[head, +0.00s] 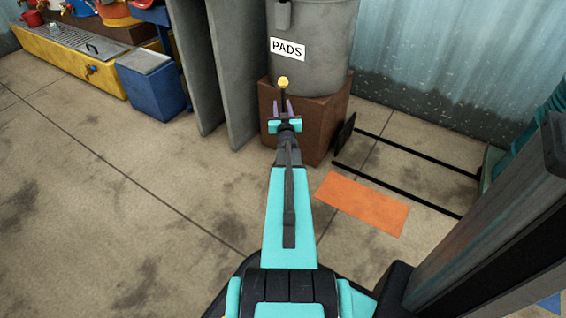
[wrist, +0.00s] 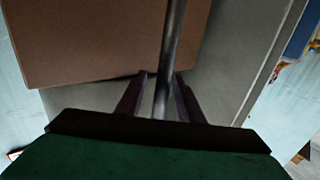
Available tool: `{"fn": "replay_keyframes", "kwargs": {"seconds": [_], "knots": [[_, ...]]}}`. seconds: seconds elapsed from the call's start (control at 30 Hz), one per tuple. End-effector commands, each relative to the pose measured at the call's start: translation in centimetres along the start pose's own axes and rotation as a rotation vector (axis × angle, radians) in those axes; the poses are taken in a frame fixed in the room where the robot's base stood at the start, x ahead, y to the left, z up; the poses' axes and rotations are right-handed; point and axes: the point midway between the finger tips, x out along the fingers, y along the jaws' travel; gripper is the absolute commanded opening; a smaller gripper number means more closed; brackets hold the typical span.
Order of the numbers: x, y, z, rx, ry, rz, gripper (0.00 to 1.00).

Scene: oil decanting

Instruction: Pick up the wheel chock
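No wheel chock can be plainly made out in either view. My gripper (head: 284,105) is in front of the brown block under the grey drum. A thin rod with a yellow knob (head: 283,82) stands in line with the fingers in the head view. In the wrist view a grey rod (wrist: 174,35) runs between the two fingers of my gripper (wrist: 160,76). The fingers stand apart, with a gap visible at the left of the rod. What the rod belongs to is hidden.
The grey drum labelled PADS (head: 315,65) stands on a brown block (head: 325,125). Grey upright panels (head: 215,80) are to its left. Black bars (head: 410,150) and an orange patch (head: 362,202) lie at the right. A blue box (head: 155,90) stands left; the left floor is clear.

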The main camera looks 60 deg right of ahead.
Motion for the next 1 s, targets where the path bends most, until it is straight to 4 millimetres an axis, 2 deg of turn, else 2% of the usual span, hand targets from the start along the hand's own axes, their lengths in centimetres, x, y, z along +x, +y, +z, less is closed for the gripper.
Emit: {"fn": "replay_keyframes", "kwargs": {"seconds": [0.27,0.5,1.0], "knots": [[-0.02,-0.01,0.02,0.0,0.0,0.0,0.34],[-0.02,-0.02,0.02,0.0,0.0,0.0,0.0],[-0.02,-0.04,0.03,0.0,0.0,0.0,0.0]]}}
